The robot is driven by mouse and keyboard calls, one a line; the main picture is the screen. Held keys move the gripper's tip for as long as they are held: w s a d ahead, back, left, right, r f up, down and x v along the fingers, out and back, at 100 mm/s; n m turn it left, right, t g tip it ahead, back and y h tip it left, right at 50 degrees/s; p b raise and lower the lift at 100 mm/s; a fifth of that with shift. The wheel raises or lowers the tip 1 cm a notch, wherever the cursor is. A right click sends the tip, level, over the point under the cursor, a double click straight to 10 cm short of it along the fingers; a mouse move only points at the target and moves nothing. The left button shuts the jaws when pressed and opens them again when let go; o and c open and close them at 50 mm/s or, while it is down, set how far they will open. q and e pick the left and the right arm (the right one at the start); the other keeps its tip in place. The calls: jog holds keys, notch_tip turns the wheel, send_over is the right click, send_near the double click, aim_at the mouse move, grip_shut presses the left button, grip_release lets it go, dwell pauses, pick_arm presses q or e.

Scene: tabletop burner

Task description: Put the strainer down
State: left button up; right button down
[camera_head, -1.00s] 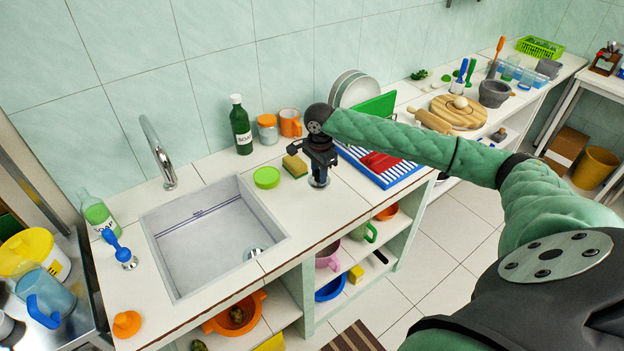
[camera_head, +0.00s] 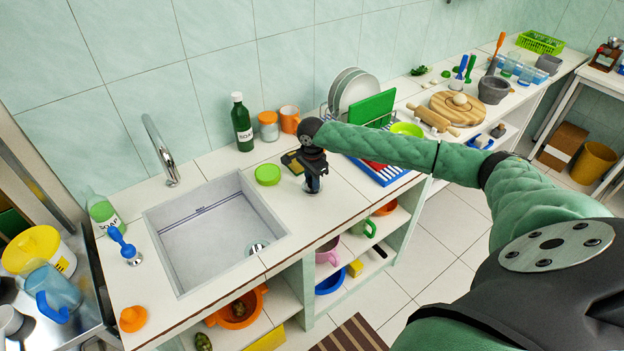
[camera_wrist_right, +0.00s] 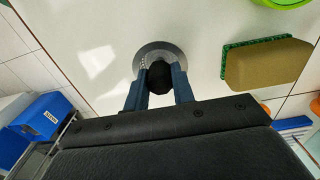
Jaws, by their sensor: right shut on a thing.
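My right gripper (camera_head: 313,183) points down over the counter to the right of the sink. In the right wrist view its two fingers (camera_wrist_right: 160,85) are shut on the black knob of the strainer (camera_wrist_right: 148,50), a round metal disc. The knob and fingers hide part of the disc. In the head view the gripper mostly hides the strainer. The disc is at or just above the white counter (camera_head: 345,205); I cannot tell whether it touches. My left gripper is not in view.
A sponge (camera_wrist_right: 266,63) lies close beside the gripper. A green lid (camera_head: 267,174) lies to its left, by the sink (camera_head: 215,230). A dish rack (camera_head: 395,174) stands to the right. The counter's front edge is close; some bare counter lies around the disc.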

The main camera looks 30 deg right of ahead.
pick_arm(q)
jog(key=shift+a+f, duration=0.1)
pick_arm(e)
jog(key=shift+f, duration=0.1)
jog(key=c, duration=1.2)
grip_release()
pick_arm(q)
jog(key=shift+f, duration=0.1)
pick_arm(e)
jog(key=shift+o, duration=0.2)
jog(key=shift+r, duration=0.45)
notch_tip(320, 180, up, 10)
jog(key=b, duration=0.3)
jog(key=shift+f+b, duration=0.2)
jog(key=shift+b, duration=0.15)
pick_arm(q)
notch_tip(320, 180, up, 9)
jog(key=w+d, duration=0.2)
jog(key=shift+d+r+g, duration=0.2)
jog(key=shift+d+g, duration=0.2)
pick_arm(e)
jog(key=shift+r, duration=0.9)
jog(key=shift+f, duration=0.1)
